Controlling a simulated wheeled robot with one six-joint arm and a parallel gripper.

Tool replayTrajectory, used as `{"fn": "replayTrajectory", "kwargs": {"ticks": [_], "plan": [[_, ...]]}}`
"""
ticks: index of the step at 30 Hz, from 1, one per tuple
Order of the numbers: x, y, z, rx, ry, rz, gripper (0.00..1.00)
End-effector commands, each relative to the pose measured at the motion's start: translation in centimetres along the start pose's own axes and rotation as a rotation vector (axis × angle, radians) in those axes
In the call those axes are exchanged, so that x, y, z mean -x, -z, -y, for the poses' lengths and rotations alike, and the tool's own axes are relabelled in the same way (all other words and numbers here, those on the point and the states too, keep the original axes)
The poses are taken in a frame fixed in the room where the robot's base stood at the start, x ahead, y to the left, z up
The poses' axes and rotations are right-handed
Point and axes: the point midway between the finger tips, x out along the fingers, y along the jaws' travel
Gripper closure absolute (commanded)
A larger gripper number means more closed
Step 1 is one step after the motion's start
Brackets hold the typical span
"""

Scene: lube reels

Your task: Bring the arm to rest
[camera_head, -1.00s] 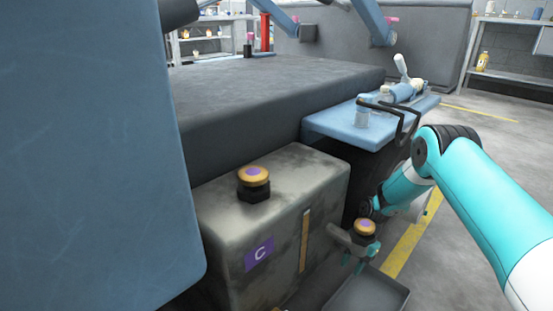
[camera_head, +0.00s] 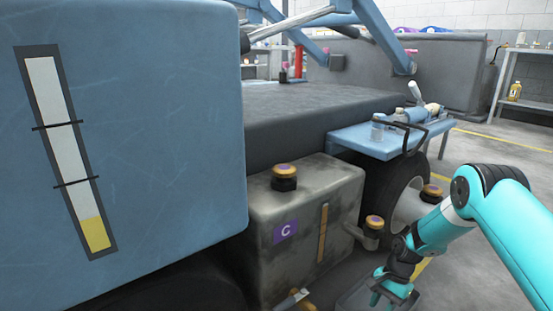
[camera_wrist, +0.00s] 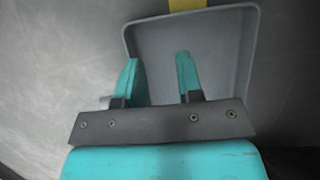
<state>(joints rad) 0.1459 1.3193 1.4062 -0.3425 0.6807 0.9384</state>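My teal arm (camera_head: 500,215) reaches in from the right in the head view, bent at the elbow with its forearm slanting down. My gripper (camera_head: 390,292) hangs low above a grey tray (camera_head: 352,296) on the floor. The wrist view shows my gripper (camera_wrist: 158,64) with its two teal fingers apart and nothing between them. They are over the inside of the tray (camera_wrist: 247,45).
A grey tank marked C (camera_head: 262,215) has a gold-topped cap (camera_head: 284,177) on top and a side spout with another gold cap (camera_head: 374,222). A wheel (camera_head: 385,185) stands behind. A blue shelf (camera_head: 350,143) holds tools. Floor at right is open.

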Motion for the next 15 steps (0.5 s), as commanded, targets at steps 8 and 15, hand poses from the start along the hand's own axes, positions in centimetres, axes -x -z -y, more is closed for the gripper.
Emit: {"fn": "replayTrajectory", "kwargs": {"ticks": [8,15], "plan": [[3.4,-0.7,-0.2,0.059,0.016,-0.042,0.66],[7.3,-2.6,-0.2,0.148,0.026,-0.096,0.66]]}}
